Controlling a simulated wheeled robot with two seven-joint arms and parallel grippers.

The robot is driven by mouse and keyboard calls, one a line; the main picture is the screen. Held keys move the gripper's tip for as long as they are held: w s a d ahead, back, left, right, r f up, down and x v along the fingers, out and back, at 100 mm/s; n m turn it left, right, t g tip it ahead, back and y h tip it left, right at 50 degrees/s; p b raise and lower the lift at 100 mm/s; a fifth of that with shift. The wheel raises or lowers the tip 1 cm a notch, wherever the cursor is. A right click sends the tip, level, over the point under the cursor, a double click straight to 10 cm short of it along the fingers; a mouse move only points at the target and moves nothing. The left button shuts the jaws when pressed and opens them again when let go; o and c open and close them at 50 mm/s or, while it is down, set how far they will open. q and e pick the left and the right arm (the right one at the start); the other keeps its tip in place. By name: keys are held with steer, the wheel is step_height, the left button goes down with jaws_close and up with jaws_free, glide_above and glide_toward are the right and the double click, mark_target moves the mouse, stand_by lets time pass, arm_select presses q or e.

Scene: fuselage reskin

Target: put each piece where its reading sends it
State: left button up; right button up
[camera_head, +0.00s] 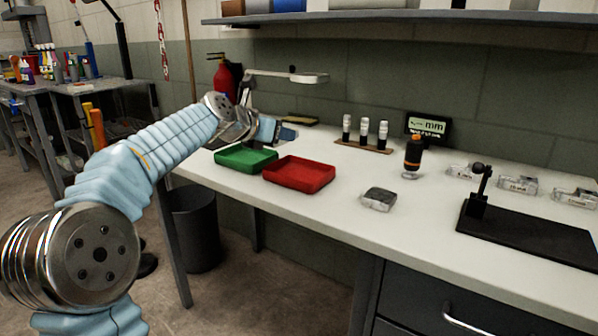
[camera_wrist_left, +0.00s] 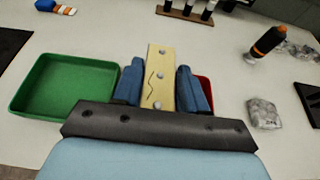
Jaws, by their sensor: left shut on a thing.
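My left gripper (camera_head: 287,133) is shut on a yellow piece (camera_wrist_left: 161,78), which stands between its blue fingers (camera_wrist_left: 160,86) in the left wrist view. The piece has several grey rivets and a dark, crack-like wavy line. The gripper is above the back of the bench, near the trays. An empty green tray (camera_head: 246,157) shows to the left, also in the left wrist view (camera_wrist_left: 27,101). A red tray (camera_head: 299,174) is right of it and mostly hidden behind the gripper in the wrist view. A dark display (camera_head: 428,126) reads dashes and "mm". My right gripper is out of view.
A black-and-orange tool (camera_head: 412,158) stands on the bench. A black stand (camera_head: 525,237) is at right. The front middle of the bench is free.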

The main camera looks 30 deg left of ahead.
arm_select(q)
steer(key=b, duration=0.1)
glide_above(297, 178)
step_height(297, 178, down, 5)
steer(key=shift+a+f, duration=0.15)
steer(key=f+b, duration=0.1)
steer(key=f, duration=0.1)
steer(key=f+b, duration=0.1)
steer(key=shift+d+f, duration=0.2)
steer(key=shift+f, duration=0.15)
jaws_close()
steer(key=o, duration=1.1)
jaws_free()
steer(key=shift+o, duration=0.2)
steer(key=shift+r, duration=0.15)
steer(key=shift+s+a+r, duration=0.1)
steer(key=shift+s+r, duration=0.1)
steer(key=shift+s, duration=0.15)
steer(key=p+v, duration=0.1)
steer(key=v, duration=1)
